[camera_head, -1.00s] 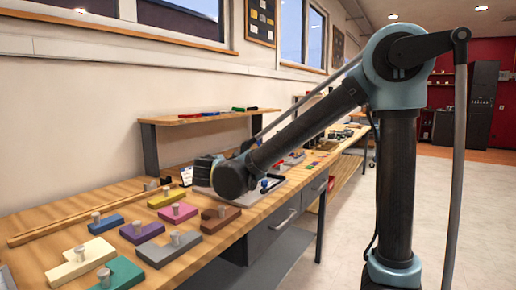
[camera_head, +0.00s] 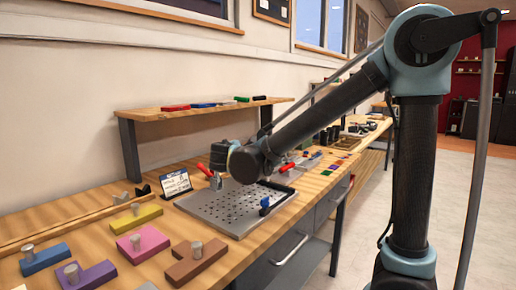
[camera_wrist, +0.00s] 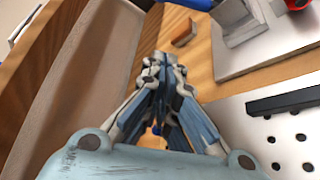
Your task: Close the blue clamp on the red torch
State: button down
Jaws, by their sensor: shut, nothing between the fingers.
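My gripper (camera_wrist: 164,68) is shut and empty in the wrist view. A blue handle (camera_wrist: 195,3), which looks like part of the blue clamp, crosses the top edge beside a grey metal bracket (camera_wrist: 240,22) on a pale plate. The fingertips are apart from it. A small part of something red (camera_wrist: 297,4) shows at the top right; I cannot tell whether it is the red torch. In the head view my wrist hides the fingers and part of the bench behind it. Small red and blue parts lie beyond it, too small to tell apart.
Coloured blocks with pegs, such as the pink one (camera_head: 143,243), stand at the front. A raised shelf (camera_head: 150,113) runs behind. A small sign (camera_head: 175,184) stands nearby.

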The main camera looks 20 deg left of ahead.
jog(key=x, duration=1)
jog(key=shift+w, duration=0.25)
jog(key=shift+s+d+r, duration=0.15)
jog(key=shift+d+r, duration=0.15)
jog(key=shift+d, duration=0.3)
jog(key=shift+s+d+r, duration=0.1)
jog(key=shift+d+r, duration=0.15)
jog(key=shift+d, duration=0.35)
jog(key=shift+s+d+r, duration=0.15)
jog(key=shift+d+r, duration=0.15)
jog(key=shift+d, duration=0.3)
